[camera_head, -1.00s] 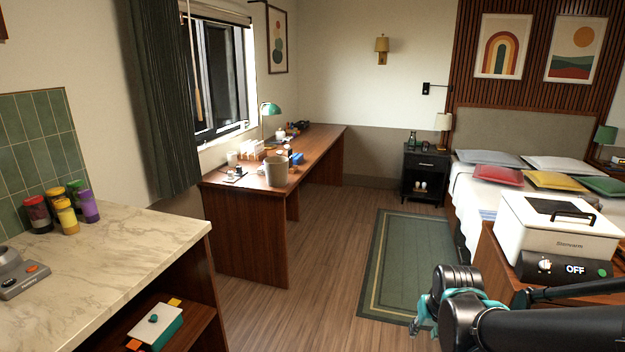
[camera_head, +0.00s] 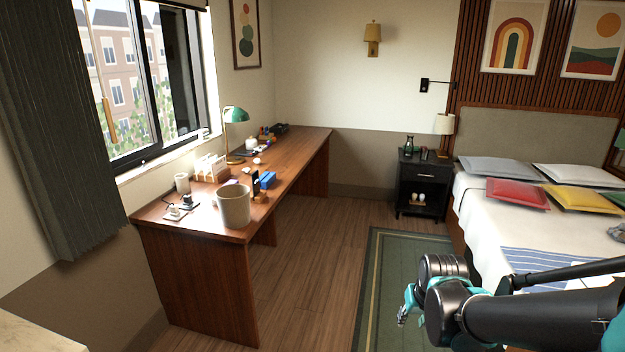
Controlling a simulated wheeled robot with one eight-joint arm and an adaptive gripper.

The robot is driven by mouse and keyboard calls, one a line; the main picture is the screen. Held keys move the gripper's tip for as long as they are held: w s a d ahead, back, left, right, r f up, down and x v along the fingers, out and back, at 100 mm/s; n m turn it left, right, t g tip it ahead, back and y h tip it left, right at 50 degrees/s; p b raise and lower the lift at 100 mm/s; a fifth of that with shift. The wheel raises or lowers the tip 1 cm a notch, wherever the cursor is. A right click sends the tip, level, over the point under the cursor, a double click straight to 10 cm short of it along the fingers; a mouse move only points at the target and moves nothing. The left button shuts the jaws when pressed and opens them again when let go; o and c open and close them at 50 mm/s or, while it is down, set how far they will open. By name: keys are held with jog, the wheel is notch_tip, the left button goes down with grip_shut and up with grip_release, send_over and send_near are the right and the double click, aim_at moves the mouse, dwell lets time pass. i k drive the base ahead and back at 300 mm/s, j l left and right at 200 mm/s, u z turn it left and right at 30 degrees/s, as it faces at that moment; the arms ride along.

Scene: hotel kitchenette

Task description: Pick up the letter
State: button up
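My gripper (camera_head: 404,306) is at the lower right, over the green rug and well to the right of the desk. Its fingers are small and seen from the side, so I cannot tell whether it is open or shut. No letter can be made out with certainty. White upright papers (camera_head: 208,167) stand in a holder on the desk (camera_head: 283,169), near the window, and may be letters.
A green lamp (camera_head: 235,116) is farther back. The bed (camera_head: 535,222) is at right. Wood floor (camera_head: 305,262) lies clear between desk and rug (camera_head: 390,262).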

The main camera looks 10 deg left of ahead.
aim_at(220, 164)
jog(key=i, duration=1.95)
jog(key=i+u, duration=0.1)
jog(key=i, duration=0.45)
jog(key=i+l+u, duration=0.1)
jog(key=i, duration=0.4)
jog(key=i+l+u, duration=0.1)
jog(key=i, duration=0.4)
jog(key=i+u, duration=0.1)
jog(key=u, duration=1.8)
